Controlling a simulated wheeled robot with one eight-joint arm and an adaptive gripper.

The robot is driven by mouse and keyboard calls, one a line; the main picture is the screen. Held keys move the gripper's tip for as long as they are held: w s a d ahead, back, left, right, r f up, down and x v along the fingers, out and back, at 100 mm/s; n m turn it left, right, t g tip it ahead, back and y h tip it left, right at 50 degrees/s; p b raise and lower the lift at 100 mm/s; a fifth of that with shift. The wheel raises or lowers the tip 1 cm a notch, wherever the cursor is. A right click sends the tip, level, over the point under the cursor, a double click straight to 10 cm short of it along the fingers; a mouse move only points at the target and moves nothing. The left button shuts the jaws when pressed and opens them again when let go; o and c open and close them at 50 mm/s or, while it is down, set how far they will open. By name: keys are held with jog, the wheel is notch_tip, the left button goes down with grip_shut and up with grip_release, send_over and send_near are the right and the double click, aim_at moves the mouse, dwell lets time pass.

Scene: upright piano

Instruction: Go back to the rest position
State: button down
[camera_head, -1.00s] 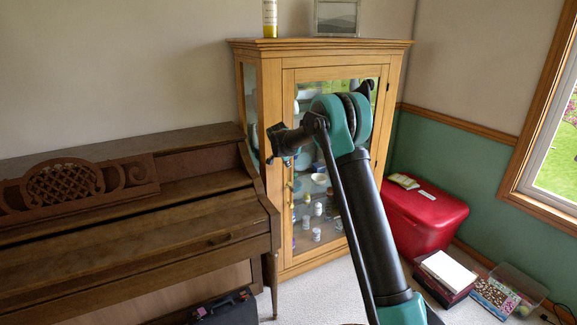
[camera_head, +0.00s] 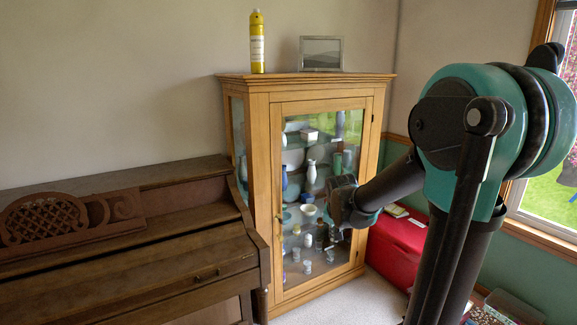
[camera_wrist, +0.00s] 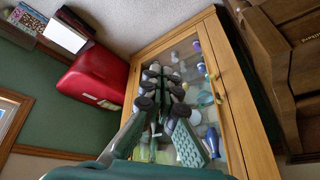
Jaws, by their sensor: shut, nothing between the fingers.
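My gripper (camera_head: 343,215) is in front of the glass door of the wooden display cabinet (camera_head: 257,160) in the head view, its fingers pointing down. It is shut and empty. In the wrist view my gripper (camera_wrist: 163,95) shows in front of the cabinet (camera_wrist: 250,110), which looks strongly tilted there. My arm rises on the right of the head view and bends down toward the cabinet. Whether the fingers touch the glass cannot be told.
A brown upright piano (camera_head: 120,265) fills the lower left. A red chest (camera_head: 396,250) stands right of the cabinet, partly behind my arm. A yellow bottle (camera_head: 257,45) and a framed picture (camera_head: 321,53) stand on the cabinet. The window (camera_head: 535,200) is at right.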

jog(key=s+d+f+n, duration=0.1)
jog(key=s+f, duration=0.3)
jog(key=s, duration=0.7)
jog(key=s+d+f+n, duration=0.2)
jog(key=s+f+n, duration=0.1)
jog(key=s, duration=0.8)
jog(key=shift+d+f+g+y, duration=0.25)
jog(key=shift+f+g+y, duration=0.05)
jog(key=shift+f+g, duration=0.1)
jog(key=shift+r, duration=0.1)
